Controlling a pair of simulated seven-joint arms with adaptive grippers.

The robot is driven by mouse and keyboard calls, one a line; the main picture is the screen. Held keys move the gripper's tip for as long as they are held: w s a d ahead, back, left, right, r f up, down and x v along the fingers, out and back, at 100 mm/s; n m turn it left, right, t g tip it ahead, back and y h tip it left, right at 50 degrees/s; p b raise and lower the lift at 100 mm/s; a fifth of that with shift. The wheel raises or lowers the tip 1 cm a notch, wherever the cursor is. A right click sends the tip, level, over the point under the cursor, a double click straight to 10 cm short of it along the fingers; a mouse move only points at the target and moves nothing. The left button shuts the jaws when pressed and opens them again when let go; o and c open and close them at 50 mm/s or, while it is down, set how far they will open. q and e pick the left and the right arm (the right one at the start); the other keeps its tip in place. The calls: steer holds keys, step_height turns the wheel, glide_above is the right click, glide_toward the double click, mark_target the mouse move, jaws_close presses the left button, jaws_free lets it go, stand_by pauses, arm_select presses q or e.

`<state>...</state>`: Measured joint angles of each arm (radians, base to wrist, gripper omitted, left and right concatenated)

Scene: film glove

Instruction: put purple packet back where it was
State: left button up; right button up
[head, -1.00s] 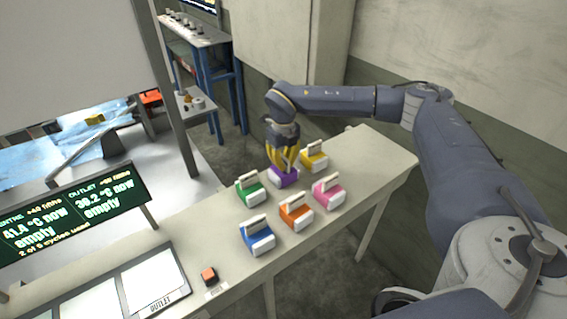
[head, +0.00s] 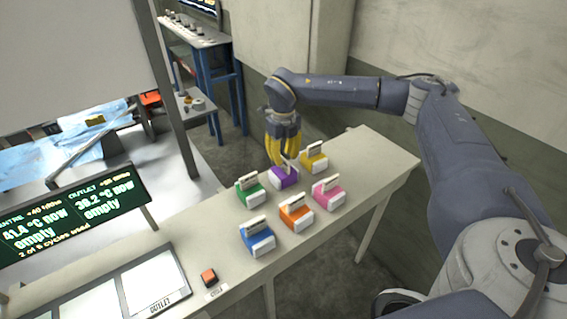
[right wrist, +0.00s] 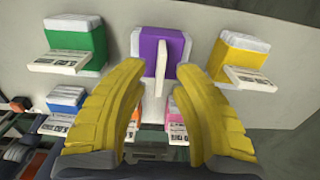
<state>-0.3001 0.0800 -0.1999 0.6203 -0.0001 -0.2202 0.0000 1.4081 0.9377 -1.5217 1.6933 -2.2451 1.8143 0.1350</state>
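The purple packet (head: 284,178) stands on the table in the back row, between the green packet (head: 249,195) and the yellow packet (head: 314,160). In the right wrist view the purple packet (right wrist: 150,58) shows ahead of the fingers, with a pale upright tab in front of it. My right gripper (head: 285,158) is just above and behind the purple packet in the head view. In the right wrist view its yellow fingers (right wrist: 168,90) are spread wide with nothing between them, apart from the packet. My left gripper is not in view.
Blue (head: 257,240), orange (head: 296,217) and pink (head: 327,194) packets stand in the nearer row. An orange button (head: 209,277) and flat panels (head: 152,280) are toward the near left. A green display (head: 75,210) reads empty twice. The table's far right end is clear.

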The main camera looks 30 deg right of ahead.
step_height(320, 180, up, 8)
steer(key=shift+r, duration=0.15)
stand_by(0.3)
stand_by(0.3)
